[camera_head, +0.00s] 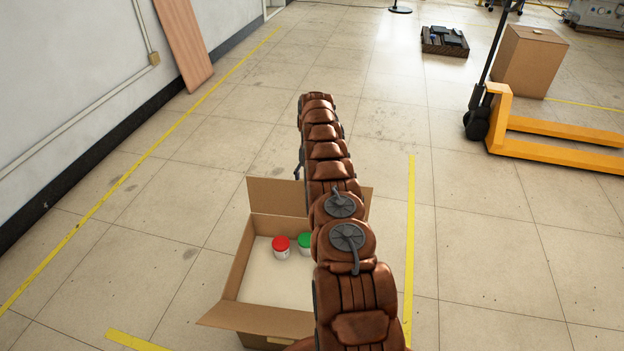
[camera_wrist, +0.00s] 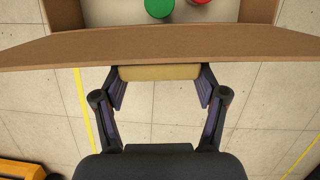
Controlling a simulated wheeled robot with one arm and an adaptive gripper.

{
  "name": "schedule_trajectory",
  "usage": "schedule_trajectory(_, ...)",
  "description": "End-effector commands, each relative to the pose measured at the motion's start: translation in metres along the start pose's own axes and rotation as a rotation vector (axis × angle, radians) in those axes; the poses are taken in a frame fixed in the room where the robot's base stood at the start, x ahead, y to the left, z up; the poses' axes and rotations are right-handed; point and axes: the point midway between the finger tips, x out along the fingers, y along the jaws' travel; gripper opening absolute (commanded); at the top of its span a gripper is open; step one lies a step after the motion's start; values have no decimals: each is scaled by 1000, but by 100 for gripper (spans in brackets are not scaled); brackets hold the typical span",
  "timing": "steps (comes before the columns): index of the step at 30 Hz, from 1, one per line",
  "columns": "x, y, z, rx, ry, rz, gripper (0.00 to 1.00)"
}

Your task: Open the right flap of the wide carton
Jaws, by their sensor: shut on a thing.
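The wide carton (camera_head: 229,278) stands open on the floor in the head view. Its far flap (camera_head: 278,196) stands up, partly hidden behind my arm. In the wrist view a brown flap (camera_wrist: 160,46) crosses the picture, with a pale tan tab (camera_wrist: 160,72) at its lower edge. My gripper (camera_wrist: 160,80) has its two fingers at either end of this tab and is shut on it. In the head view my arm hides my gripper and the carton's right side. The near flap (camera_head: 250,317) is folded outward.
A red-lidded jar (camera_head: 281,244) and a green-lidded jar (camera_head: 305,241) stand inside the carton. A yellow pallet jack (camera_head: 560,150) with a closed box (camera_head: 530,62) is at the right. A wall (camera_head: 70,80) runs along the left. Open floor surrounds the carton.

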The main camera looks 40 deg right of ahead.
Motion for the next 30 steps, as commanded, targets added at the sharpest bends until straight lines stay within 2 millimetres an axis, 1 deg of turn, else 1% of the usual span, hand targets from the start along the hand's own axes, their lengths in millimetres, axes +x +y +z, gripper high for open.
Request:
schedule_trajectory(3, 2, -1, -3, -1, 3, 2, 9)
schedule_trajectory(27, 4, -6, -1, -8, -4, 4, 9)
schedule_trajectory(28, 4, -6, -1, -8, -4, 4, 75)
schedule_trajectory(30, 3, -6, -1, -8, -3, 4, 82)
